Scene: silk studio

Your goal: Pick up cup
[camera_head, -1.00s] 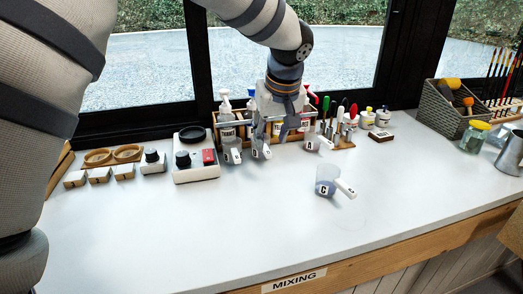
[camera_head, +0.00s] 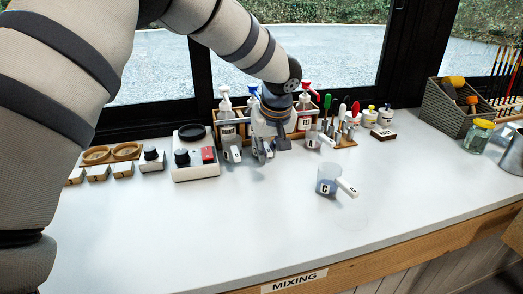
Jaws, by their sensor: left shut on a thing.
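A clear cup marked C (camera_head: 327,182) stands alone on the white counter, its white handle pointing right. A cup marked A (camera_head: 313,141) stands by the tool holder. Another small cup (camera_head: 233,153) stands left of my gripper, in front of the wooden rack. My left gripper (camera_head: 268,145) reaches down in front of the rack and is shut on a further cup (camera_head: 260,152) standing there. The gripper partly hides this cup, and I cannot read its label. My right gripper is not in view.
The wooden rack holds pump bottles (camera_head: 226,105) just behind my gripper. The counter's front half (camera_head: 200,220) is mostly clear.

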